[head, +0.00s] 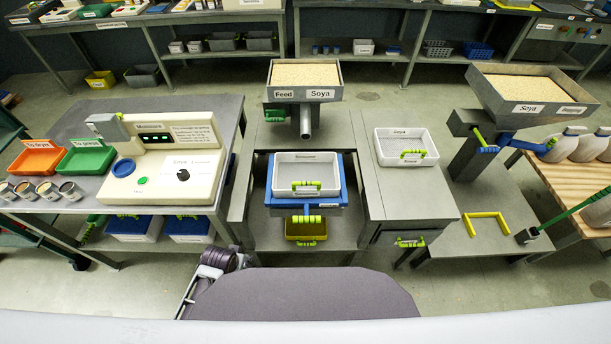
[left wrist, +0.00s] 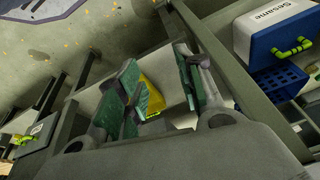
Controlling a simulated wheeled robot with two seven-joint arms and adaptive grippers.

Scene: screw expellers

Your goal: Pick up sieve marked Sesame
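A blue piece with a white top labelled "Sesame" (left wrist: 273,28) and a yellow-green handle is at the upper right of the left wrist view. My left gripper (left wrist: 158,75) has its two green-padded fingers spread apart with nothing held between them. The Sesame piece lies to the right of the fingers, clear of them. In the head view, my left gripper (head: 210,268) is low, left of centre, in front of the tables; its fingers are hard to make out there. Two blue-and-white bins (head: 135,227) sit under the left table, their labels unreadable. My right gripper is not seen.
A blue perforated basket (left wrist: 280,82) is below the Sesame piece. A yellow bin (left wrist: 150,82) shows beyond my fingers. A control box (head: 165,165) and orange tray (head: 37,160) stand on the left table. A Soya tray (head: 405,160) is right of centre. Table legs stand near my gripper.

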